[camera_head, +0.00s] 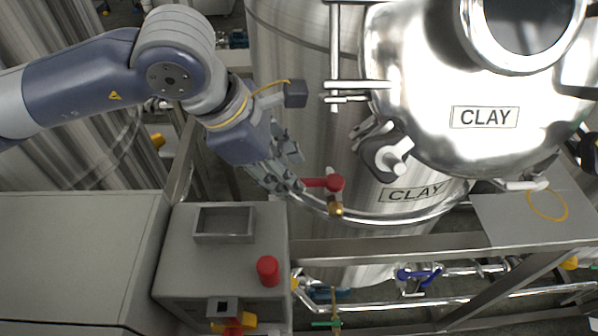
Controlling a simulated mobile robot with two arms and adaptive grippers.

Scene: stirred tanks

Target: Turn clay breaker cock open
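A steel tank with two CLAY labels stands at the right; its lower label (413,192) is on the tank wall. A small cock with a red handle (322,183) and a brass end sits at the tank's front, by the curved steel pipe. The handle points left, towards my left gripper. My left gripper (288,172) comes in from the upper left, with its fingers at the handle's left end. I cannot tell whether they touch or grip it, as the fingers overlap in this view. My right gripper is not in view.
A grey control box (180,265) with a red button (267,270) stands below my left arm. A steel frame rail (380,246) runs in front of the tank. Below it are pipes with a blue-handled valve (418,276) and a green-handled valve (326,323).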

